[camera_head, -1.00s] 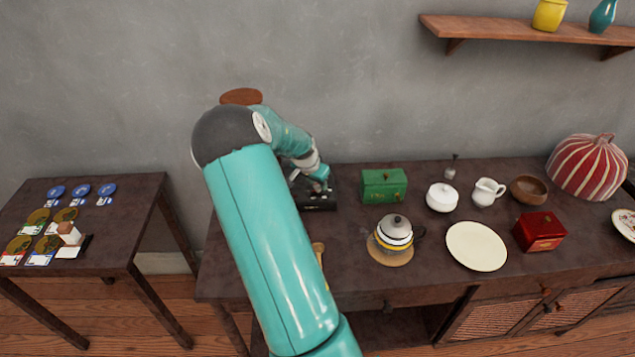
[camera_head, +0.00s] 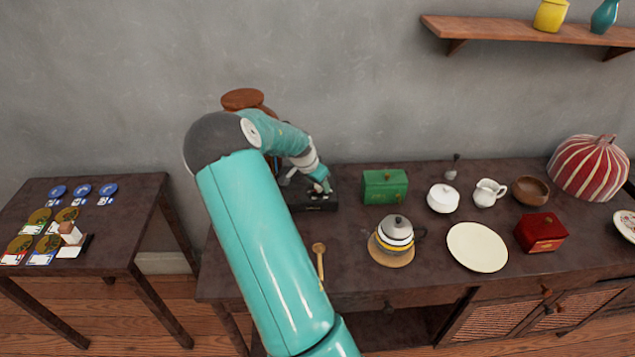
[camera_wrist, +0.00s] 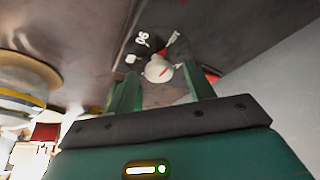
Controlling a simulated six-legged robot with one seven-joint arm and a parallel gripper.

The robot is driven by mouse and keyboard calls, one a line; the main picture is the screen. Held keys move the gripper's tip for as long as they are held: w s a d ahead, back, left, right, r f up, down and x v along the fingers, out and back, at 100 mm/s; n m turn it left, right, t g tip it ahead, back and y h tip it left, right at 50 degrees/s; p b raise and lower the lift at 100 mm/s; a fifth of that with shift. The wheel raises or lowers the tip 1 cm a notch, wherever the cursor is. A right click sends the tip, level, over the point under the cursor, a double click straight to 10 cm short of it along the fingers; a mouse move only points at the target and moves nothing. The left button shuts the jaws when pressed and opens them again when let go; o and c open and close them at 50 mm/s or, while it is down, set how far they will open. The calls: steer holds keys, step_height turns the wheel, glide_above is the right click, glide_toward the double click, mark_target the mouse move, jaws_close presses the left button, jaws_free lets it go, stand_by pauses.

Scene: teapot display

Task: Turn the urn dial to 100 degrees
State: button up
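The urn dial (camera_wrist: 158,68) is a pale round knob with a red mark, set on a black plate (camera_wrist: 143,42) with white numbers in the wrist view. The fingers of my gripper (camera_wrist: 162,80) are apart, with the dial showing between and just beyond their tips. I cannot tell whether they touch it. In the head view my gripper (camera_head: 319,185) is over a black base (camera_head: 318,203) near the back left of the table. The brown top of what seems the urn (camera_head: 243,98) shows behind my arm, which hides most of its body. The dial's exact reading is unclear.
A green box (camera_head: 385,187) stands just right of the black base. A striped pot (camera_head: 396,231) on a round mat and a wooden spoon (camera_head: 319,265) lie nearer the front. A white plate (camera_head: 477,247) and a red box (camera_head: 541,232) stand farther right.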

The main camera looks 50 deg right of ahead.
steer(key=shift+r, duration=0.1)
steer(key=v, duration=1.3)
steer(key=shift+r, duration=0.3)
steer(key=shift+a, duration=0.15)
steer(key=s+a+r+n+t+y, duration=0.1)
steer(key=a+r+n, duration=0.2)
steer(key=a, duration=0.6)
steer(key=s+a+r+n+t+y, duration=0.1)
steer(key=a+r+n+t+y, duration=0.2)
steer(key=a, duration=0.6)
steer(key=s+a+r+n, duration=0.1)
steer(key=a+r+n, duration=0.3)
steer(key=a, duration=0.5)
steer(key=s+a+r+n+t, duration=0.2)
steer(key=s+a+r+n, duration=0.2)
steer(key=s+a+n, duration=0.5)
steer(key=s+a, duration=0.3)
steer(key=a, duration=0.4)
steer(key=shift+s+r+y, duration=0.15)
steer(key=shift+s+y, duration=0.05)
steer(key=shift+y, duration=0.1)
